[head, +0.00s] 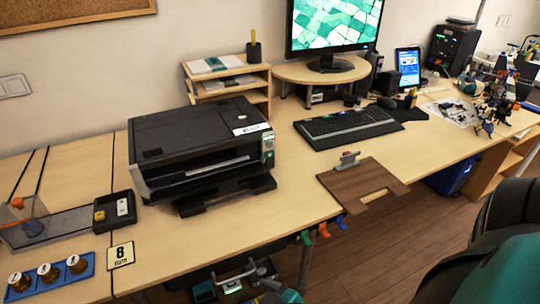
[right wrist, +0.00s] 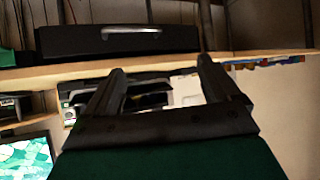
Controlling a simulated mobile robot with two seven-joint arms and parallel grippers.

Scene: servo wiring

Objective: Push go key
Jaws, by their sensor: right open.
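A black printer (head: 190,145) stands on the wooden desk in the head view. A narrow light control panel (head: 267,148) with a green spot is at its front right corner. The markings on that panel are too small to read, so I cannot tell which key is the go key. My right gripper (right wrist: 160,80) is open and empty in the right wrist view, its two dark fingers apart. A dark machine with light parts (right wrist: 145,97) shows beyond and between the fingers, apart from them. My left gripper is not in view.
A keyboard (head: 348,125), a brown board (head: 335,185) and a small wooden shelf (head: 200,90) are near the printer.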

